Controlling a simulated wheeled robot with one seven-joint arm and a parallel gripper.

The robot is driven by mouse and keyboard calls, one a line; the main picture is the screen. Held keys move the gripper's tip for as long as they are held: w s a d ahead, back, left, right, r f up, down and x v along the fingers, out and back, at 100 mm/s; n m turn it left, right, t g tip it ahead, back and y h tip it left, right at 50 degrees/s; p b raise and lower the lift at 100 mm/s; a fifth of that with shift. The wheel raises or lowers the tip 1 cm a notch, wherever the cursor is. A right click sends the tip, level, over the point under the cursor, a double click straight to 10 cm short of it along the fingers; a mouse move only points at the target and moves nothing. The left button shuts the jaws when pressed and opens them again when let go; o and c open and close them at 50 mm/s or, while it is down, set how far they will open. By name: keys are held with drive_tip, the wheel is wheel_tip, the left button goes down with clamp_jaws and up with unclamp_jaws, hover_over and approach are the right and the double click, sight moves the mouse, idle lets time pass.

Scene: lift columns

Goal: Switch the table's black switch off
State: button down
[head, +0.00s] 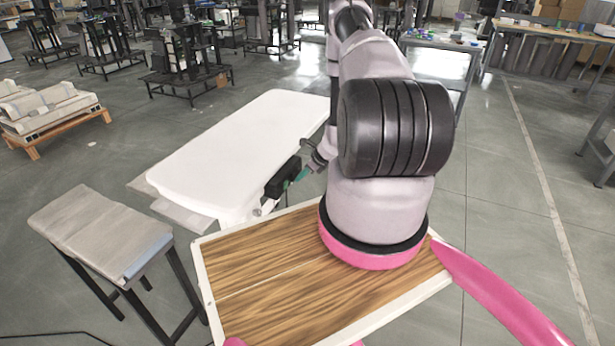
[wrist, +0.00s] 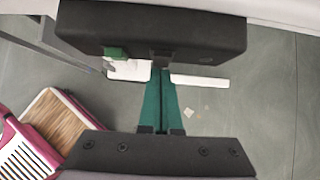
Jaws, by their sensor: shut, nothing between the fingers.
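The white table (head: 245,145) stands ahead of my base, with a black switch box (head: 283,178) on its near right edge. In the wrist view the black box (wrist: 200,30) spans the top, below the table's pale edge. A small green piece (wrist: 115,53) sticks out from its lower side, left of my fingers. My gripper (wrist: 161,72) has its green fingers shut together and empty. Their tips point at the box near its middle; I cannot tell whether they touch it. In the head view my gripper (head: 291,183) is just right of the box.
A stool with a grey top (head: 95,225) stands left of my base. A pallet with pale slabs (head: 45,110) is at the far left. Workbenches (head: 545,32) and dark stands line the back.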

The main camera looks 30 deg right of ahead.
drive_tip(key=shift+w+a+f, duration=0.1)
idle(0.3)
drive_tip(key=shift+w+a+f+t+y, duration=0.1)
drive_tip(key=shift+w+f+t+y, duration=0.1)
drive_tip(key=shift+t+y, duration=0.3)
drive_tip(key=shift+w+a+f+t+y, duration=0.1)
drive_tip(key=shift+f+t+y, duration=0.1)
drive_tip(key=shift+t+y, duration=0.3)
